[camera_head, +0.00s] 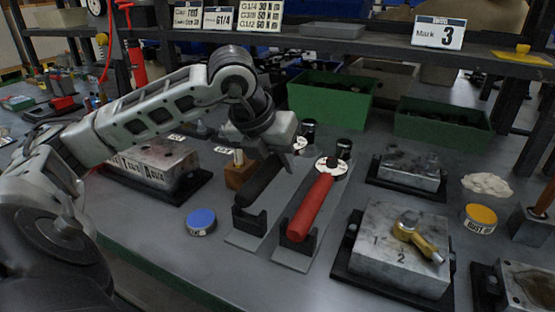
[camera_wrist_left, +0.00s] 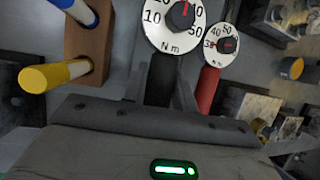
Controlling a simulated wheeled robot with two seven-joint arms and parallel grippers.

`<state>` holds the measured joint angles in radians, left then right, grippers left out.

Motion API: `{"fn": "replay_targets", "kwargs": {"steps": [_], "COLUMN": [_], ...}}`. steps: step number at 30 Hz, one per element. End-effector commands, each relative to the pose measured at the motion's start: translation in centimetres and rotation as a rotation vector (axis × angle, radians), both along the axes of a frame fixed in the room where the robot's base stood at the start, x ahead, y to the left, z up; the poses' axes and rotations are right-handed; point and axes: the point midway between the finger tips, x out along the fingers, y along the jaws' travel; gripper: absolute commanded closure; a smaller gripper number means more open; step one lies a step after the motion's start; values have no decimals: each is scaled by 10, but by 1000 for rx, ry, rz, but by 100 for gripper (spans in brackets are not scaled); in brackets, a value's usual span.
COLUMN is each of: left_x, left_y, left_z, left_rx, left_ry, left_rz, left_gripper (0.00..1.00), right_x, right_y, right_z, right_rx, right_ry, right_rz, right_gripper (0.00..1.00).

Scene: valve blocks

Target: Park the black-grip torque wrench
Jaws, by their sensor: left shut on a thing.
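The black-grip torque wrench (camera_head: 259,184) lies along the left grey holder plate (camera_head: 246,240), its grip end at the black cradle (camera_head: 250,220). I cannot tell whether the grip touches the cradle's bottom. My left gripper (camera_head: 280,150) is shut on the wrench near its head. In the left wrist view, my left gripper's fingers (camera_wrist_left: 164,88) flank the dark shaft, just below the round white dial (camera_wrist_left: 166,24). The red-grip torque wrench (camera_head: 311,207) lies in its own cradle (camera_head: 298,240) to the right; its dial (camera_wrist_left: 222,45) also shows in the left wrist view. My right gripper is out of view.
A wooden block (camera_head: 239,174) with yellow- and blue-handled tools (camera_wrist_left: 48,76) stands close to the left. A blue round tin (camera_head: 201,221) sits in front of it. A valve block (camera_head: 400,250) with a brass valve stands right. A shelf (camera_head: 380,42) overhangs the back.

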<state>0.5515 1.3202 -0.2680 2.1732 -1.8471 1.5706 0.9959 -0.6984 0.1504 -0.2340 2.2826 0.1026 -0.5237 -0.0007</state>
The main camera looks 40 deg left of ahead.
Motion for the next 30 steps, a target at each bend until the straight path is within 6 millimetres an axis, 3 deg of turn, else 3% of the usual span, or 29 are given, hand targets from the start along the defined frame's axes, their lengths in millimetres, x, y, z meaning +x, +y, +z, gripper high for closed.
{"fn": "replay_targets", "kwargs": {"steps": [30], "left_x": [1], "left_y": [0], "left_z": [-28], "left_rx": [0], "left_ry": [-6], "left_rz": [0], "left_gripper": [100], "right_x": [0], "right_y": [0], "right_z": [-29], "right_rx": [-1], "right_ry": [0], "right_rz": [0], "right_gripper": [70]}}
